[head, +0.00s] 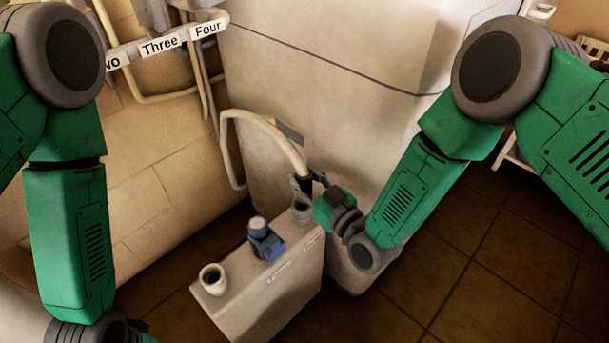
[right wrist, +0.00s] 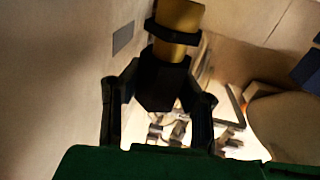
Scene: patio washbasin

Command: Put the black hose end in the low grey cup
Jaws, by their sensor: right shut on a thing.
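The pale hose (head: 268,128) arcs down from the wall side to its black end (head: 304,184). My right gripper (head: 306,182) is shut on this black end. In the right wrist view the black hose end (right wrist: 162,82) sits between my two dark fingers (right wrist: 156,105), with the yellowish hose beyond it. A grey cup (head: 303,208) stands on the far end of the low pale box, just under the hose end. The hose end looks above its mouth; the exact gap is hard to tell.
The low pale box (head: 262,302) also carries a blue fitting (head: 266,242) in the middle and a pale round cup (head: 212,278) at its near end. A tall pale cabinet (head: 320,85) stands behind. Pipes with number labels (head: 160,47) run along the left wall.

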